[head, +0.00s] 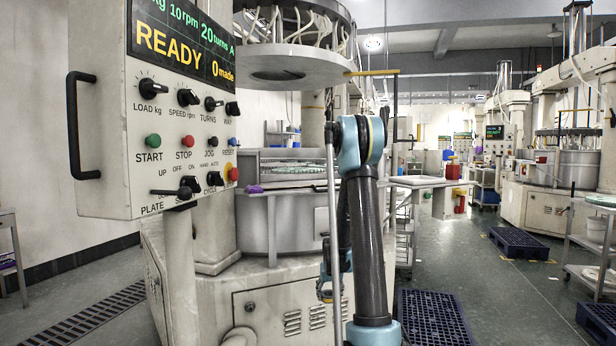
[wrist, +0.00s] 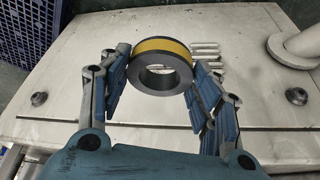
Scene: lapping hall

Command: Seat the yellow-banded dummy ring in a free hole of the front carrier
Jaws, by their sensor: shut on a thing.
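The yellow-banded dummy ring (wrist: 160,47) is a dark grey ring with a yellow stripe around its outer side and an open centre. In the wrist view it sits between the blue finger pads of my gripper (wrist: 160,85), which is shut on it. In the head view my gripper (head: 325,288) is low in front of the machine's cabinet, partly hidden by my arm. The lapping machine's round tub (head: 285,222) stands above and behind it. The front carrier cannot be made out; the tub's inside shows only as a thin edge-on strip.
A control panel (head: 180,110) reading READY overhangs at the left. A round upper plate (head: 295,65) with hoses hangs above the tub. The pale cabinet (head: 290,310) has vents and bolts. A dark blue pallet (head: 437,318) lies on the floor at the right. A purple item (head: 254,189) lies by the tub rim.

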